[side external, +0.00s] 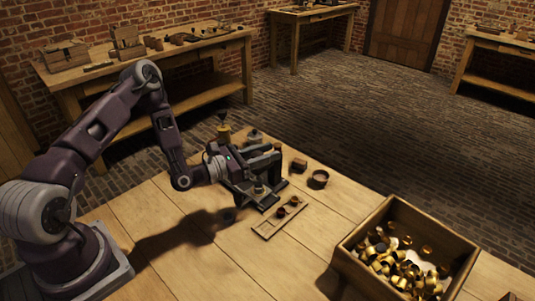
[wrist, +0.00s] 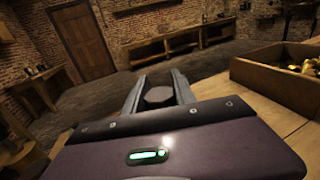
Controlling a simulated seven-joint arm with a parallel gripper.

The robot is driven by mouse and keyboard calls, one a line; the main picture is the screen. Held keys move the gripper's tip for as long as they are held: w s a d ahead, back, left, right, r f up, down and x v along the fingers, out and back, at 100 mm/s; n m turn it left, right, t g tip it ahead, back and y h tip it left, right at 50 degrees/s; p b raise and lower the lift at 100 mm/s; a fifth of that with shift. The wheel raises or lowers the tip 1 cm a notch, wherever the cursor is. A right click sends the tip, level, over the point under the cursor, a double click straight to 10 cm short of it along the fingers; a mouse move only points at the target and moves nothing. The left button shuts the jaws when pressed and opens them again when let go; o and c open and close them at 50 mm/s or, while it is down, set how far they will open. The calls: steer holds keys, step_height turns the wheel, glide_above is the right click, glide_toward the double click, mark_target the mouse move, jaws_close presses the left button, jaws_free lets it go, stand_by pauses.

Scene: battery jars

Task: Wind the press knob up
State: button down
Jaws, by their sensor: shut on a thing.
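The press (side external: 268,197) is a dark metal frame on the near bench, partly hidden behind my gripper. In the wrist view, a dark, flat-topped knob (wrist: 159,95) sits between my two grey fingers. My gripper (wrist: 158,88) is shut on this knob, with a finger on each side. In the side view my gripper (side external: 262,170) reaches level from the left into the press, and the fingers and knob are hard to tell apart there.
A wooden tray (side external: 262,230) with small dark round pieces lies in front of the press. A small block (side external: 298,166) and a dark round cup (side external: 318,180) stand to its right. A wooden crate (side external: 395,205) of brass caps is at the front right. The bench's left front is clear.

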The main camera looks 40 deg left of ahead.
steer(key=shift+a+n+t+y, duration=0.15)
steer(key=shift+n+t+y, duration=0.15)
steer(key=shift+n+y, duration=0.7)
steer(key=shift+y, duration=0.3)
steer(key=c, duration=1)
jaws_free()
